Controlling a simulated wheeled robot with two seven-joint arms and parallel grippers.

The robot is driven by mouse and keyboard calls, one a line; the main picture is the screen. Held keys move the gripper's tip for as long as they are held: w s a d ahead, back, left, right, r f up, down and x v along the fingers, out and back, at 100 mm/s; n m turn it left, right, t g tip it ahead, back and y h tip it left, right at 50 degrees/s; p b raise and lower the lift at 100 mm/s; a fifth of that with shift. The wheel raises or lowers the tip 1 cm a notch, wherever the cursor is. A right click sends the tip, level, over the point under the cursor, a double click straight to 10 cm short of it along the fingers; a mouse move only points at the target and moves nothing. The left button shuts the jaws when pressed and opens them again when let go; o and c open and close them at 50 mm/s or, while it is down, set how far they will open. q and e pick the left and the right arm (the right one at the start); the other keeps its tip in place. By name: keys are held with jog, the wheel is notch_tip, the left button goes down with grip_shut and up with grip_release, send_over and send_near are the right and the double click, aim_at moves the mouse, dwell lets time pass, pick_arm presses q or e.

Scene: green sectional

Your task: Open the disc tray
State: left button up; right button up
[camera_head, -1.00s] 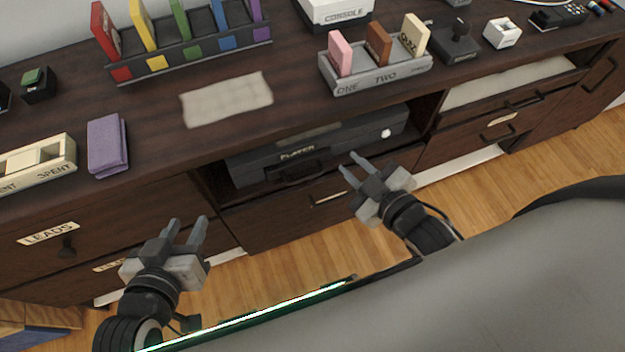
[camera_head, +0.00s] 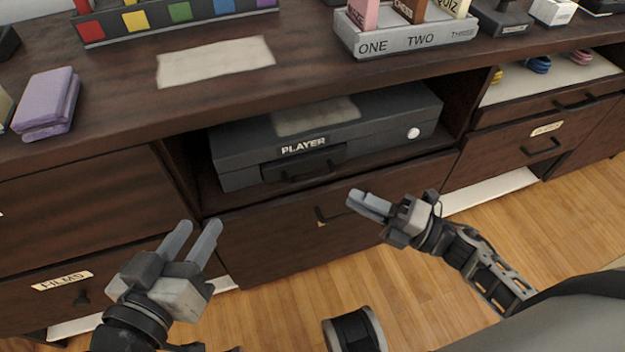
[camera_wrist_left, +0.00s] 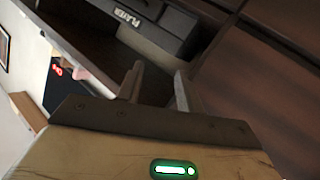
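The dark grey player (camera_head: 395,125) sits in the open shelf bay of the wooden cabinet, with a "PLAYER" label and a round white button (camera_head: 413,133) at its front right. Its disc tray front (camera_head: 325,158) with a dark handle is at the lower front and looks shut. The player also shows in the left wrist view (camera_wrist_left: 165,35). My left gripper (camera_head: 199,228) is open and empty, in front of and below the bay's left side. My right gripper (camera_head: 353,200) is in front of the player, apart from it, pointing left; its fingers look close together or overlapped.
The cabinet top (camera_head: 300,80) overhangs the player. A drawer (camera_head: 330,225) with a handle lies below it. On top are a purple block (camera_head: 48,100), a paper sheet (camera_head: 215,62) and a grey labelled holder (camera_head: 410,38). An open compartment with colored coils is at right.

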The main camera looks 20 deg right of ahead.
aim_at(312, 178)
jog(key=b+x, duration=0.1)
jog(key=x, duration=0.9)
grip_shut()
